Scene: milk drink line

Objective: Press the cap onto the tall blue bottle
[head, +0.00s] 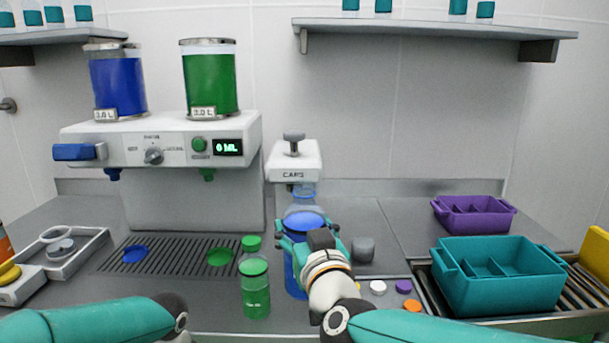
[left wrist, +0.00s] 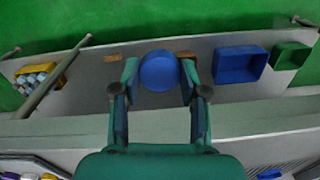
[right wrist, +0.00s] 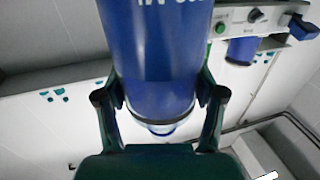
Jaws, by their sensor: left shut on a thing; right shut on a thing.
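The tall blue bottle (head: 292,274) stands on the counter in the head view, with blue liquid below a clear, uncapped neck (head: 303,195). My right gripper (head: 307,228) is closed around its upper body. The right wrist view shows the blue bottle (right wrist: 160,50) between both fingers of my right gripper (right wrist: 158,95). In the left wrist view my left gripper (left wrist: 158,68) holds a round blue piece, which looks like the cap (left wrist: 158,73), between its fingertips. The left gripper is outside the head view; only the forearm shows there, so cap and bottle appear apart.
The CAPS dispenser (head: 294,160) is close behind the blue bottle's neck. A capped green bottle (head: 256,300) stands just left of it. A grey cylinder (head: 363,249) and several small discs lie to the right, near a teal crate (head: 500,285). The filling machine (head: 160,145) is at left.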

